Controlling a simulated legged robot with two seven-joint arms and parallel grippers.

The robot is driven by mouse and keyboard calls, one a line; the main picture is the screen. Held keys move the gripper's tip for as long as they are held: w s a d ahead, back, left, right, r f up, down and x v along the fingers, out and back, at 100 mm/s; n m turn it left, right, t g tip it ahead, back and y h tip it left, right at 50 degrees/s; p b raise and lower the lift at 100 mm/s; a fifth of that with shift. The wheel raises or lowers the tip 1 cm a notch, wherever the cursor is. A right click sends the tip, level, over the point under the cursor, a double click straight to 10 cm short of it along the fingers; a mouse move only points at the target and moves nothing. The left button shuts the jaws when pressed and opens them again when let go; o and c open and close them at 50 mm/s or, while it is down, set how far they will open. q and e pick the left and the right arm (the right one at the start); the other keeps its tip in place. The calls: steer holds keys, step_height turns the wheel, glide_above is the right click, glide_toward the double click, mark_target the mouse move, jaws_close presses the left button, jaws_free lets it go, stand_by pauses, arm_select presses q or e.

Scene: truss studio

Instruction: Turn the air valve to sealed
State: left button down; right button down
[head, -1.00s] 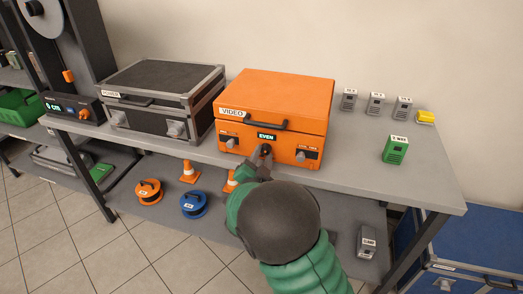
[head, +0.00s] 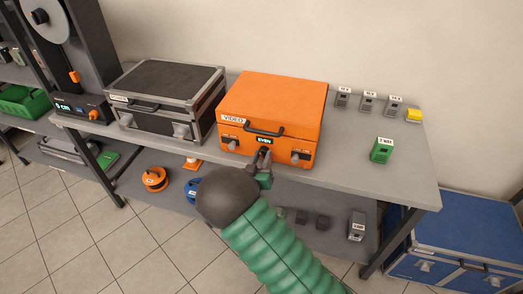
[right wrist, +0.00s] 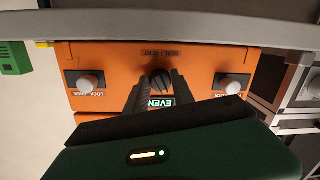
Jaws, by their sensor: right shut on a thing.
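The orange VIDEO case (head: 272,98) stands on the grey bench, lid down. Its front has a small display (head: 264,140) reading EVEN in green. The air valve is a small dark round knob (right wrist: 160,80) in the middle of the front, beside the display; a small label lies near it. My right gripper (head: 263,157) is shut on the knob, its fingers hiding part of it; it also shows in the right wrist view (right wrist: 158,88). My left gripper is not in view.
Silver latches (right wrist: 88,84) (right wrist: 233,85) flank the knob. The black POWER case (head: 165,88) stands close on the left. Small grey blocks (head: 367,103), a yellow block and a green block (head: 381,150) stand to the right. A lower shelf holds reels and cones.

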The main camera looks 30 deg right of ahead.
steer(key=shift+w+r+n+p, duration=0.1)
steer(key=shift+r+n+p, duration=0.1)
steer(key=shift+n+p, duration=0.6)
steer(key=shift+w+r+n+p, duration=0.1)
steer(key=shift+r+n+p, duration=0.05)
steer(key=shift+n+p, duration=0.65)
steer(key=c, duration=1.4)
jaws_free()
steer(key=shift+f, duration=0.1)
steer(key=o, duration=0.3)
steer(key=shift+f, duration=0.15)
